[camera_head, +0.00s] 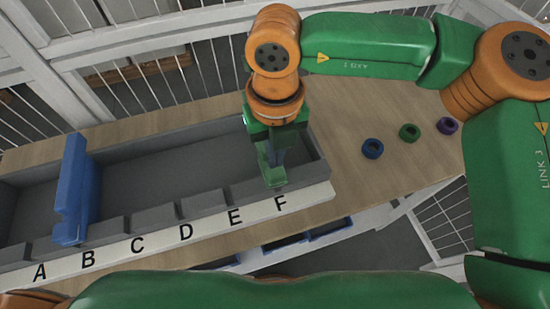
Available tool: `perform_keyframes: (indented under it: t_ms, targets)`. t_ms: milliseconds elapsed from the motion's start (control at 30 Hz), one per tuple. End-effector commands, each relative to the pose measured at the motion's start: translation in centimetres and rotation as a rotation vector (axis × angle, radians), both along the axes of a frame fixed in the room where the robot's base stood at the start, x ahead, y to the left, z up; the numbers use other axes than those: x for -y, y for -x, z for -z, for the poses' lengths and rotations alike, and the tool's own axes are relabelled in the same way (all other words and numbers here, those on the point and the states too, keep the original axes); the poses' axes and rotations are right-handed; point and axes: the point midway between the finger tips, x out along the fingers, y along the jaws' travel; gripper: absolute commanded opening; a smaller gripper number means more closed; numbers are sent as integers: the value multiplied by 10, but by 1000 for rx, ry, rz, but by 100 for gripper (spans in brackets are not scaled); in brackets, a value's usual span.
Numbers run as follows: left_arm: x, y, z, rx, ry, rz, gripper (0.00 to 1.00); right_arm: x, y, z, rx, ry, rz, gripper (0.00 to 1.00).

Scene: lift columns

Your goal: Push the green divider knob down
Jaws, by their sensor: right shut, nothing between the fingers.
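My right gripper (274,166) is shut and points down at the right end of the long grey bin (200,129), just behind the letters E and F. Green shows around its fingertips. I cannot tell whether that is only the fingers or also a green divider or its knob. No other green divider stands out in the bin. A blue divider (75,184) stands upright across the left part of the bin, its front end between A and B. My left gripper is not in view.
A white strip (210,240) lettered A to F runs along the bin's front. Blue (372,149), green (409,132) and purple (447,126) rings lie on the wooden table (345,112) to the right. A white frame with wire mesh stands behind.

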Motion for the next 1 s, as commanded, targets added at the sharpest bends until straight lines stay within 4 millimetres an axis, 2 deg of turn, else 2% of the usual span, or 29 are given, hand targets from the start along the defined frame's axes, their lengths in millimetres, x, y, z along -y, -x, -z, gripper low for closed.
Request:
perform_keyframes:
  t_ms: [33,433,1000]
  targets:
    - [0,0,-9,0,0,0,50,0,0,-12,1,0,0,0]
    - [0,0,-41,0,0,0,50,0,0,-66,1,0,1,0]
    - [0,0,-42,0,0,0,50,0,0,-69,1,1,0,0]
